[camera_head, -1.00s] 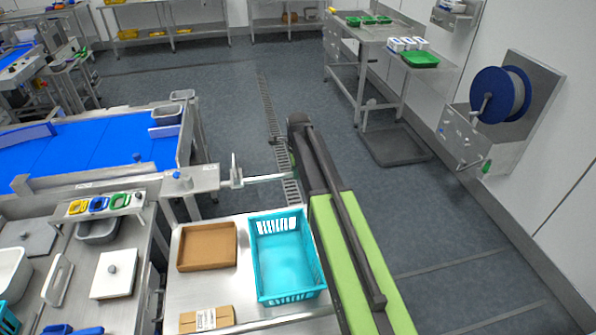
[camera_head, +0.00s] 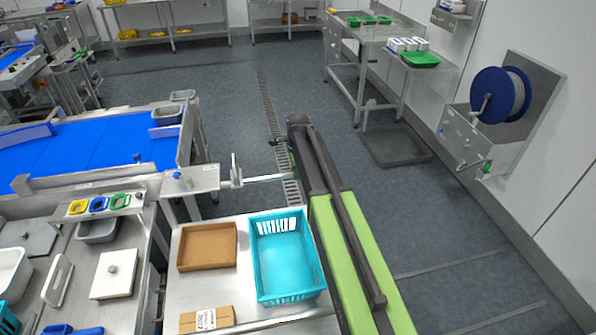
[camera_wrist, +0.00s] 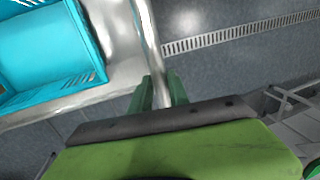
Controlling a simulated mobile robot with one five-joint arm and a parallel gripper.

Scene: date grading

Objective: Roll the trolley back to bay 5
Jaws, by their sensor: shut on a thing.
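The trolley is a steel-topped cart (camera_head: 248,312) at the bottom centre of the head view, close to the workbench on its left. It carries a turquoise crate (camera_head: 290,262), a cardboard tray (camera_head: 207,247) and a small carton (camera_head: 206,320). In the wrist view, my gripper (camera_wrist: 160,90) has green fingers shut around a round metal bar (camera_wrist: 147,35), which runs beside the trolley top (camera_wrist: 113,50) and crate (camera_wrist: 50,45). In the head view my arm covers the trolley's right side, and the gripper is hidden. No bay number is readable.
A blue conveyor (camera_head: 85,147) and a cluttered workbench (camera_head: 65,275) stand at left. A floor drain (camera_head: 268,105) runs beyond the trolley. A steel table (camera_head: 376,30), dark floor mat (camera_head: 397,146) and wall hose reel (camera_head: 500,95) are at right. Floor right of my arm is clear.

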